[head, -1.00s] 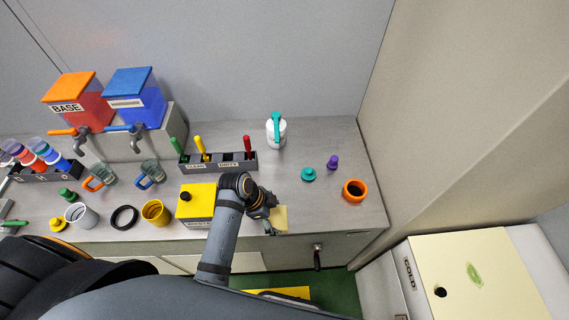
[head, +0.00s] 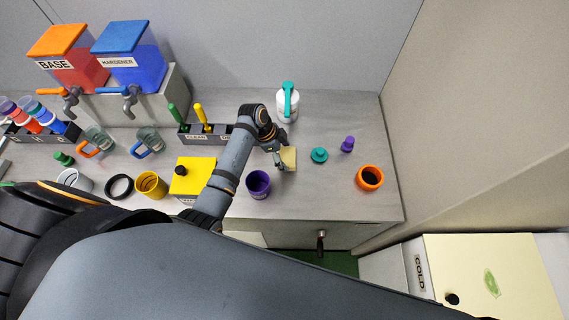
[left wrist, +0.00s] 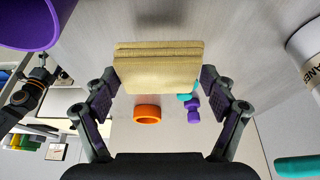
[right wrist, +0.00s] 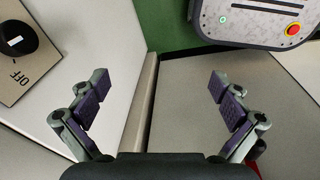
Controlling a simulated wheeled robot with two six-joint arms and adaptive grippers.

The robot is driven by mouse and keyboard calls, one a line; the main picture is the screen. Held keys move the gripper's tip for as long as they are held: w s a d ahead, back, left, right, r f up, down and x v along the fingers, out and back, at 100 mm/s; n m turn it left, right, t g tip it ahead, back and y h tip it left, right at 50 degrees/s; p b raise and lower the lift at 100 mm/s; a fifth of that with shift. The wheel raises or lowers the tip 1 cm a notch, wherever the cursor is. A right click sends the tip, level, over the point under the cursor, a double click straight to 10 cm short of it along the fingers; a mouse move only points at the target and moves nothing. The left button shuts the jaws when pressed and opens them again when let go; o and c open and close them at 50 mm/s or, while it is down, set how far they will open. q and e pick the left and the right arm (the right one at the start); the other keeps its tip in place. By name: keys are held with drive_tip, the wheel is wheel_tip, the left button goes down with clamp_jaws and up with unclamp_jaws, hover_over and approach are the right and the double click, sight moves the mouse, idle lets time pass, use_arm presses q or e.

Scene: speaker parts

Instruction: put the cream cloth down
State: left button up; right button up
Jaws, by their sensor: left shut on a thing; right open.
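The cream cloth (head: 289,158) is a folded, layered pad. In the left wrist view the cloth (left wrist: 158,68) spans the space between the two finger pads. My left gripper (head: 280,156) is shut on it, over the counter to the right of the purple cup. I cannot tell whether the cloth touches the counter (head: 330,195). My right gripper (right wrist: 172,80) is open and empty in the right wrist view, away from the counter items. It is not in the head view.
A purple cup (head: 258,184) stands left of the cloth. A teal piece (head: 319,155), a small purple piece (head: 347,144) and an orange ring (head: 370,178) are to its right. A white bottle with a teal top (head: 287,103) stands behind. A yellow box (head: 194,178) is left.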

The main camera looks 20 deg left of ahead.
sight(284, 158)
use_arm(q)
drive_tip(key=shift+w+a+f+b, duration=0.15)
drive_tip(key=shift+f+b, duration=0.1)
drive_tip(key=shift+f, duration=0.2)
drive_tip(key=shift+w+d+f+b, duration=0.15)
drive_tip(key=shift+f+b, duration=0.1)
drive_tip(key=shift+f, duration=0.15)
drive_tip(key=shift+a, duration=0.15)
drive_tip(key=shift+w+a+f+b, duration=0.15)
drive_tip(key=shift+w+b, duration=0.15)
drive_tip(key=shift+b, duration=0.15)
wheel_tip(284, 158, down, 4)
drive_tip(key=b, duration=0.4)
drive_tip(key=shift+w+r+b, duration=0.1)
drive_tip(key=shift+r+b, duration=0.15)
drive_tip(key=shift+b, duration=0.05)
drive_tip(key=shift+r, duration=0.15)
drive_tip(key=o, duration=1)
use_arm(e)
wheel_tip(284, 158, down, 8)
drive_tip(key=s, duration=0.1)
drive_tip(key=shift+s, duration=0.3)
